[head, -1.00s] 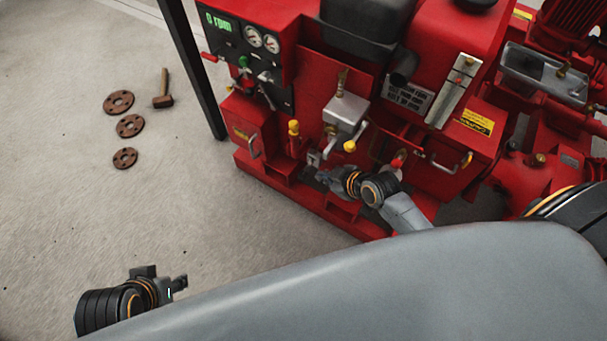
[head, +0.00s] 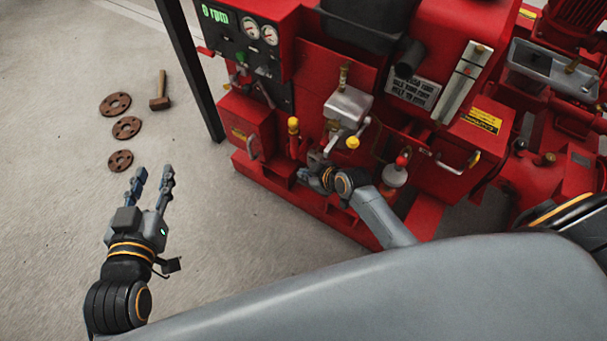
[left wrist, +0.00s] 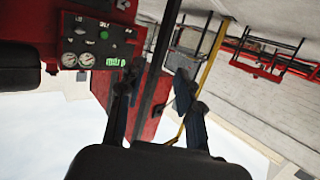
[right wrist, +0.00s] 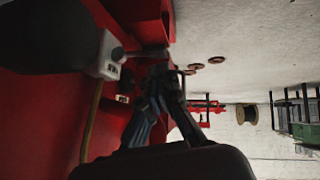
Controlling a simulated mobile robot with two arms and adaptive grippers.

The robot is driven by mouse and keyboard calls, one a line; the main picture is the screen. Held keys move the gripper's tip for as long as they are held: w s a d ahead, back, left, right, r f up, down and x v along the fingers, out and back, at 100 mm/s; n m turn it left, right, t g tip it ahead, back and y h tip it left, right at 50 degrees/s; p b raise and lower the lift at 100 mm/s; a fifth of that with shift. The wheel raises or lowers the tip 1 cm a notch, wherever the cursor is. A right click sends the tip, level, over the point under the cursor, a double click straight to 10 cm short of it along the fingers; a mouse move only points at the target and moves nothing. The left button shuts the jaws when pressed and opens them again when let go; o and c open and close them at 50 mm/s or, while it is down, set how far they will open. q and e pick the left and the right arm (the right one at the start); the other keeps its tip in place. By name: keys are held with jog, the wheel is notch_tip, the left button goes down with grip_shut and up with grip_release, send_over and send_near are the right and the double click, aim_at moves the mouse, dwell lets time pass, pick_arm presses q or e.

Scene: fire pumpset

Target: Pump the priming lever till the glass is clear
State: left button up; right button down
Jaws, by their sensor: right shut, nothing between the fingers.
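A short lever with a yellow knob (head: 352,142) sticks out below a silver box with a brass top (head: 347,105) on the red pumpset; it looks like the priming lever. My right gripper (head: 303,174) is shut and empty, low at the pumpset's front, left of and below the knob. In the right wrist view its fingers (right wrist: 160,85) are together, close to a grey rod on a pale block (right wrist: 110,60); contact cannot be told. A pale bowl with a red knob (head: 395,175), possibly the glass, stands right of my right forearm; its clarity cannot be read. My left gripper (head: 153,178) is open and empty over the floor.
The gauge panel (head: 240,40) reads 0 rpm. A yellow-topped post (head: 293,124) and a red box with a handle (head: 245,130) stand left of my right gripper. Rusty flanges (head: 126,128) and a hammer (head: 160,92) lie on otherwise open floor at left.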

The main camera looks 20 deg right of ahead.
pick_arm(q)
jog(key=shift+w+d+r+t, duration=0.2)
jog(key=shift+r+t, duration=0.2)
jog(key=shift+r, duration=0.25)
jog(key=shift+w+d+r+t, duration=0.15)
jog(key=shift+r+t, duration=0.25)
jog(key=shift+r, duration=0.25)
pick_arm(e)
jog(key=shift+w+a+f, duration=0.2)
jog(key=shift+w+f, duration=0.2)
jog(key=shift+f, duration=0.05)
pick_arm(q)
jog(key=shift+a+f, duration=0.1)
jog(key=shift+f, duration=0.05)
